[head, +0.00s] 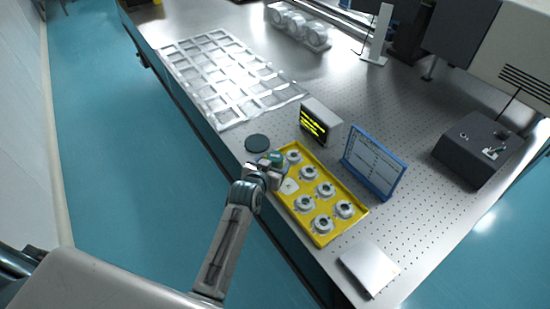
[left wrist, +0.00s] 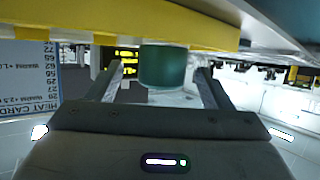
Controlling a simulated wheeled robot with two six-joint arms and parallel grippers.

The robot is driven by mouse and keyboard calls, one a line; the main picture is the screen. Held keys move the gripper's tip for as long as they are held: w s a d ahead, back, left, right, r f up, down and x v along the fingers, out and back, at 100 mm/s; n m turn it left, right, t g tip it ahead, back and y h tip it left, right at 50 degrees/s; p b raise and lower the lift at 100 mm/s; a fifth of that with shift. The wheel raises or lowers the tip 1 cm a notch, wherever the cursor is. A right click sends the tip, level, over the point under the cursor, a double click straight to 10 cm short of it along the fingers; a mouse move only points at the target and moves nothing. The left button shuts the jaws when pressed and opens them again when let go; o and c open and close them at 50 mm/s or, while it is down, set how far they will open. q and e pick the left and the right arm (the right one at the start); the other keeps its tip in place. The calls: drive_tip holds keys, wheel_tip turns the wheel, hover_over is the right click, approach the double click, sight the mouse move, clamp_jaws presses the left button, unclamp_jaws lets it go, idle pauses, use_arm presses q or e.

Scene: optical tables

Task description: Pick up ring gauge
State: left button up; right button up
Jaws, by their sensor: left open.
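The yellow tray (head: 317,237) holds several pale grey ring-shaped parts, one of them a ring (head: 326,190) in the right column. My left gripper (head: 273,168) is at the tray's left edge, beside the green piece. In the left wrist view, the green piece (left wrist: 163,66) lies between the two spread fingers of my left gripper (left wrist: 158,72), with gaps at both sides. The yellow tray edge (left wrist: 140,28) crosses the top. My right gripper is not in view.
A dark round disc (head: 257,143) lies behind the gripper. A display box (head: 320,122) and a blue-framed card (head: 373,163) stand behind the tray. A pale flat block (head: 369,268) lies in front. A clear gridded rack (head: 222,75) is at the back left.

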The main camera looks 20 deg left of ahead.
sight(275, 159)
use_arm(q)
drive_tip(key=x, duration=0.3)
drive_tip(key=shift+w+a+p, duration=0.15)
drive_tip(key=shift+w+p, duration=0.05)
drive_tip(key=shift+p, duration=0.1)
drive_tip(key=c, duration=1.3)
drive_tip(key=shift+r, duration=0.1)
